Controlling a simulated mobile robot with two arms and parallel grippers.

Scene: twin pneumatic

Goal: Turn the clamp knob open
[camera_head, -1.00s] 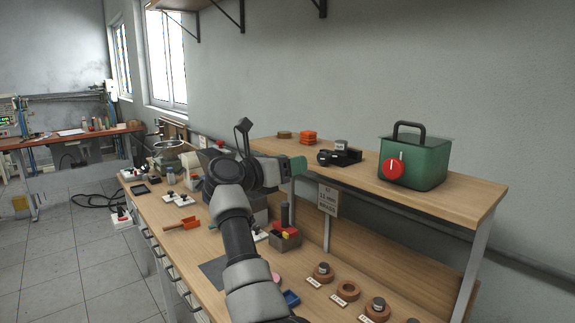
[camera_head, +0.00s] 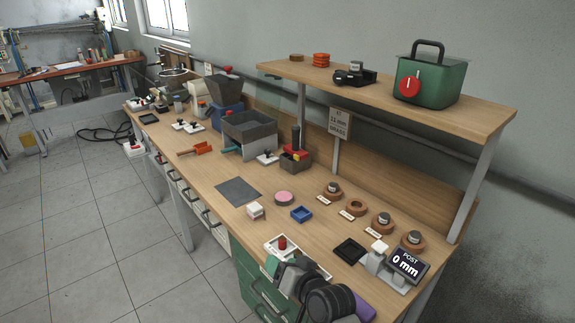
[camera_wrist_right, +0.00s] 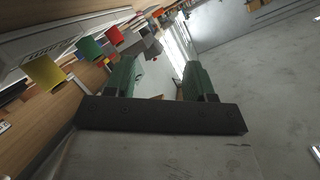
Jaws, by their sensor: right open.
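A red round knob (camera_head: 410,86) with a white mark sits on the front of a green box (camera_head: 440,83) with a black handle, on the raised shelf. I cannot tell for certain that this is the clamp knob. My right gripper (camera_head: 271,265) is low at the front edge of the bench, well below and left of the green box, beside a white plate with a red button (camera_head: 282,243). In the right wrist view its two green fingers (camera_wrist_right: 160,76) are apart with nothing between them. My left gripper is not in view.
Brown rings, some with metal pieces (camera_head: 382,222), stand in a row behind. A grey bin (camera_head: 249,131) is farther left. The bench around the grey mat (camera_head: 238,191) is fairly clear.

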